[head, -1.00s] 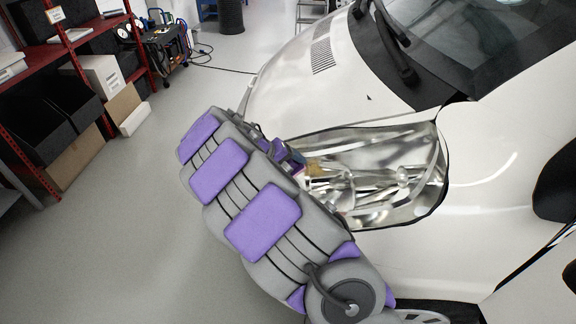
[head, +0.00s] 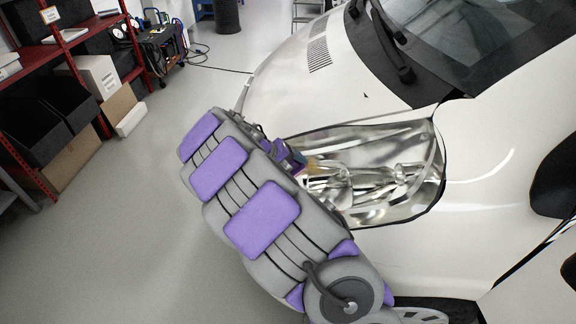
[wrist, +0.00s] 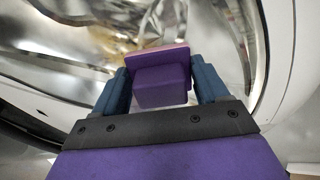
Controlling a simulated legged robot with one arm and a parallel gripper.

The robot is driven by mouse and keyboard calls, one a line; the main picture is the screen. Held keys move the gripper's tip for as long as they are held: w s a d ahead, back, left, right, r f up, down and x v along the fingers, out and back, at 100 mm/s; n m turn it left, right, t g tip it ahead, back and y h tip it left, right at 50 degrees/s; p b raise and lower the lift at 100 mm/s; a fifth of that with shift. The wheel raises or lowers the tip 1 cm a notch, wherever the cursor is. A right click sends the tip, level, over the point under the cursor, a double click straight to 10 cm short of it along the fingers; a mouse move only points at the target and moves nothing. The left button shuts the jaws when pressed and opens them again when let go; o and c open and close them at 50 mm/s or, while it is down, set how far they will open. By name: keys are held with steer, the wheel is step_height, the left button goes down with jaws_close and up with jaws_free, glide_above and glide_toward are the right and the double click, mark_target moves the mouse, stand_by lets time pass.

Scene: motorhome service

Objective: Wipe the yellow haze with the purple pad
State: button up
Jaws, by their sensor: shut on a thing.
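My gripper (wrist: 160,85) is shut on the purple pad (wrist: 160,86), a block with a pinkish layer along its far edge. The pad is held up against or just in front of the motorhome's headlight (wrist: 60,45); I cannot tell whether it touches. In the head view the headlight (head: 400,175) is clear and shiny, and my gripper (head: 297,160) is at its left end, mostly hidden behind my arm. A yellowish-brown haze patch (head: 314,167) shows just beside the gripper. In the wrist view a faint yellowish tint shows behind the pad.
The white motorhome (head: 490,180) fills the right side, with its windscreen above and a wheel below. A red shelf (head: 70,40) with boxes and bins stands at the left. A cart (head: 160,45) with hoses stands behind. The floor at left is clear.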

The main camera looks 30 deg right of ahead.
mark_target(303, 166)
steer(key=shift+s+d+r+p, duration=0.35)
steer(key=shift+s+d+r, duration=0.6)
steer(key=shift+s, duration=0.2)
steer(key=shift+s+d+r+p, duration=0.3)
steer(key=shift+s+d+r, duration=0.4)
steer(key=shift+s, duration=0.25)
steer(key=shift+s+d+r+p, duration=0.3)
steer(key=shift+s+d+r, duration=0.25)
steer(key=shift+s+d, duration=0.35)
steer(key=shift+s+d+r+p, duration=0.3)
steer(key=shift+s+d+r, duration=0.35)
steer(key=shift+s, duration=0.4)
steer(key=shift+w+f, duration=0.1)
steer(key=shift+w+a+f+b, duration=0.45)
steer(key=shift+w+a+f, duration=0.05)
steer(key=shift+w, duration=0.2)
steer(key=shift+w+a+f+b, duration=0.7)
steer(key=shift+w+a+f, duration=0.3)
steer(key=shift+w+a, duration=0.25)
steer(key=shift+w+a+f+b, duration=0.3)
steer(key=shift+w+a+f, duration=0.2)
steer(key=shift+w, duration=0.2)
steer(key=shift+w+a+f+b, duration=0.35)
steer(key=shift+w+a, duration=0.2)
steer(key=shift+w, duration=0.2)
steer(key=shift+w+a+f+b, duration=0.25)
steer(key=shift+w+a+f, duration=0.3)
steer(key=shift+w, duration=0.15)
steer(key=shift+r, duration=0.15)
